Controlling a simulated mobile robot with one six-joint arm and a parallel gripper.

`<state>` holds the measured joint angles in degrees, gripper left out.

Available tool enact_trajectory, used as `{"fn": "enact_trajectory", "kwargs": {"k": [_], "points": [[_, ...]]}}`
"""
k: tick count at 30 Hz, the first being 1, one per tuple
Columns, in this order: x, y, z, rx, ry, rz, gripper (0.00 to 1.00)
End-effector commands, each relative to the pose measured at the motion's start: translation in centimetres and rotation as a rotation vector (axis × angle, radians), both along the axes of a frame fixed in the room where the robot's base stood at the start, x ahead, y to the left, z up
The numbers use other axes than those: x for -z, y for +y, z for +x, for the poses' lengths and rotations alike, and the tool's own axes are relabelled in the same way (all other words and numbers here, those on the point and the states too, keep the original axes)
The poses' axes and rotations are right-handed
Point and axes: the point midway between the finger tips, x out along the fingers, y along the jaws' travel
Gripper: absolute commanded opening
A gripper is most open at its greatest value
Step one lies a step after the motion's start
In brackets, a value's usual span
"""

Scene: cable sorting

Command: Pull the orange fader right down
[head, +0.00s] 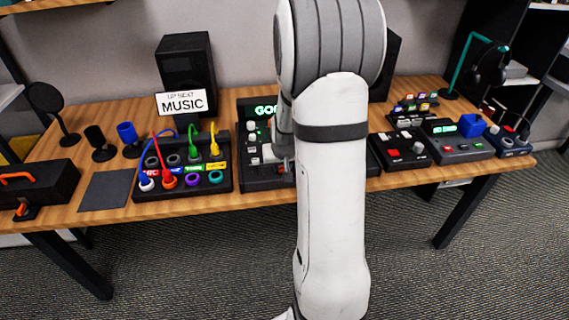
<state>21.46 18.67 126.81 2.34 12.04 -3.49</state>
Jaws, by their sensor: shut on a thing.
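The black mixing console (255,185) stands at the middle of the desk, with a green lit display at its back and small pale knobs on its left part. My arm crosses in front and covers its right part. My gripper (284,165) is low over the console's face, seen from the side and partly covered by my arm. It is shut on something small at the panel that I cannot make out. I cannot see the orange fader; the panel around my gripper is hidden.
Left of the console is a patch box (182,180) with coloured cables, then a dark mat (105,190), microphones and a black case (38,187). Right of my arm are a red-button box (402,150) and other control boxes. A speaker (186,75) and a MUSIC sign (181,103) stand behind.

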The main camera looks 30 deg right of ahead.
Motion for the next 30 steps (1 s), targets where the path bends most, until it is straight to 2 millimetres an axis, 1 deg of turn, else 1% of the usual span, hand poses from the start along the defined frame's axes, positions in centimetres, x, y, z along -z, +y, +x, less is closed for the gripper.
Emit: {"fn": "enact_trajectory", "kwargs": {"k": [1,8,17,20,27,30], "points": [[-0.1,-0.1,0.0,0.002,-0.002,-0.001,0.24],[0.0,-0.1,0.0,0.002,-0.001,0.000,0.43],[-0.3,-0.1,-0.1,0.002,-0.001,0.000,0.44],[-1.3,0.0,-0.5,0.002,-0.002,-0.001,0.44],[-4.9,0.5,-2.0,0.002,-0.005,-0.002,0.44],[-6.1,0.7,-2.5,0.002,-0.004,-0.002,0.44]]}}
